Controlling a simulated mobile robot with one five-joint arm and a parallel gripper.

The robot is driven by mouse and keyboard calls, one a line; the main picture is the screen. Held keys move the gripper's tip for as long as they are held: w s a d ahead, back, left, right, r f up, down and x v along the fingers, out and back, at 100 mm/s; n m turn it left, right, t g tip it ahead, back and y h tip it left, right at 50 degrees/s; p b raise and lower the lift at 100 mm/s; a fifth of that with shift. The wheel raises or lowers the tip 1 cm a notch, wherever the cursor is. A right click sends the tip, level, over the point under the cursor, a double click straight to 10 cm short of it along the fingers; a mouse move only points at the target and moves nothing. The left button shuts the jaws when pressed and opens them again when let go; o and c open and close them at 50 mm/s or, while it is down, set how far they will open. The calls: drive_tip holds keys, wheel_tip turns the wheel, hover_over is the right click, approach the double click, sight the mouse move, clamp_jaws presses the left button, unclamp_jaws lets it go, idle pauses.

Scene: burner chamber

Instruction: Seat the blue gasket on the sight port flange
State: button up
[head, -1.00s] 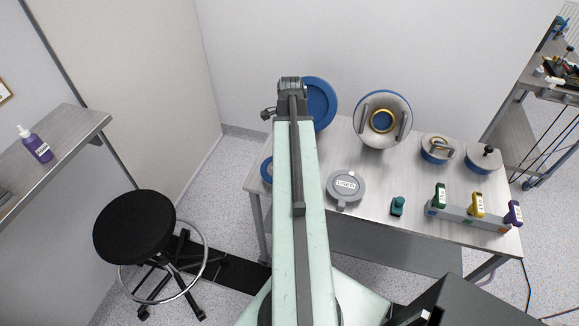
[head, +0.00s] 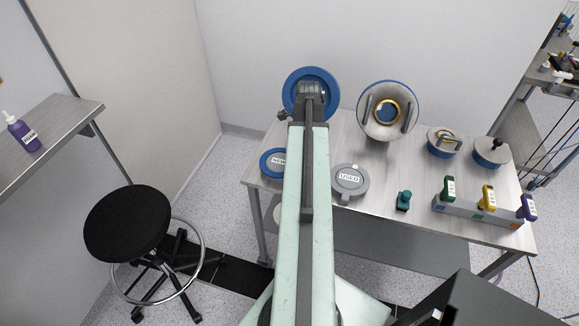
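My gripper (head: 310,88) is at the far end of my raised arm, in front of a large upright blue disc (head: 325,83) in the head view. My arm hides the disc's middle, and I cannot tell whether they touch. The fingers are too small and foreshortened to read. Right of it, a pale round plate (head: 374,126) with a blue rim and two bar handles stands tilted, with a gold ring (head: 397,112) around a blue centre. I cannot tell which of these is the sight port flange. No loose blue gasket can be made out for certain.
On the table (head: 400,170) are a blue round container (head: 267,162) with a partly hidden label, a grey container (head: 349,180) marked USED, two blue-based round pieces (head: 444,150) (head: 491,158), a teal object (head: 403,200) and a rack (head: 465,212) of coloured tools. A black stool (head: 127,222) stands left.

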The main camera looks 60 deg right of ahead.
drive_tip(key=shift+f, duration=0.75)
drive_tip(key=shift+r, duration=0.2)
clamp_jaws()
drive_tip(key=shift+r, duration=0.1)
wheel_tip(320, 180, up, 10)
drive_tip(key=p, duration=1)
idle(0.3)
